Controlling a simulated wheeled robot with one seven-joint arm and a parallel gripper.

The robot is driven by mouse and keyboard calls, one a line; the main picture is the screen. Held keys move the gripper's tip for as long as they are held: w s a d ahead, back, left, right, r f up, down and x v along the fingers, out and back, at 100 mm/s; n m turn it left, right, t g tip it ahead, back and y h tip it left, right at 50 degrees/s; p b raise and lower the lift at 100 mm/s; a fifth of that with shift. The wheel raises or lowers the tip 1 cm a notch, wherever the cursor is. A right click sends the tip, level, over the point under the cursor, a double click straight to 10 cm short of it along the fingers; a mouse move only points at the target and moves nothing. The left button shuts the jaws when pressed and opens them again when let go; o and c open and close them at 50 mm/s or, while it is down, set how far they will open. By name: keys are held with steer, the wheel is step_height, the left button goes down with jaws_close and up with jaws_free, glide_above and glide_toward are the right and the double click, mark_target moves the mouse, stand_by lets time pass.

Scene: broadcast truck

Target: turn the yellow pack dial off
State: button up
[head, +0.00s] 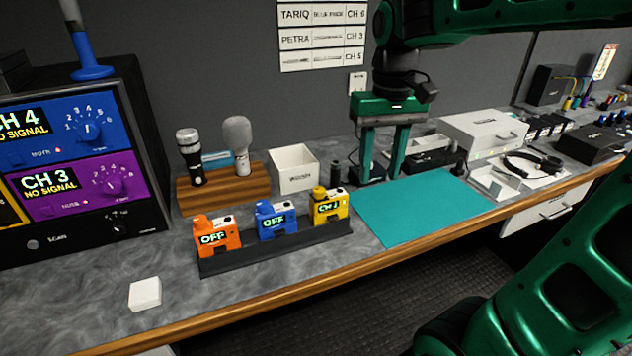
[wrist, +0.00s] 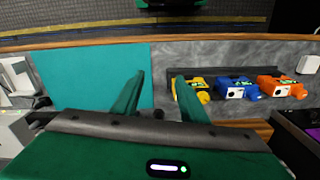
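The yellow pack (head: 329,207) stands at the right end of a dark rack (head: 275,249) on the counter. Its screen reads CH with a digit that looks like 1, and a yellow dial (head: 319,192) sits on its top left.
A teal mat (head: 420,207) lies clear right of the rack. Behind the rack are a white box (head: 293,171) and a wooden stand (head: 222,190) with two microphones. A receiver unit (head: 75,165) stands at left; a small white block (head: 145,294) lies in front.

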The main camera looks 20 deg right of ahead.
mark_target(319, 188)
steer(key=w+a+r+n, duration=0.3)
steer(key=w+a+r, duration=0.2)
steer(key=w+a, duration=0.3)
steer(key=f, duration=0.3)
steer(key=a+f, duration=0.1)
steer(key=f, duration=0.7)
steer(key=shift+s+a, duration=0.25)
steer(key=shift+a, duration=0.05)
jaws_close()
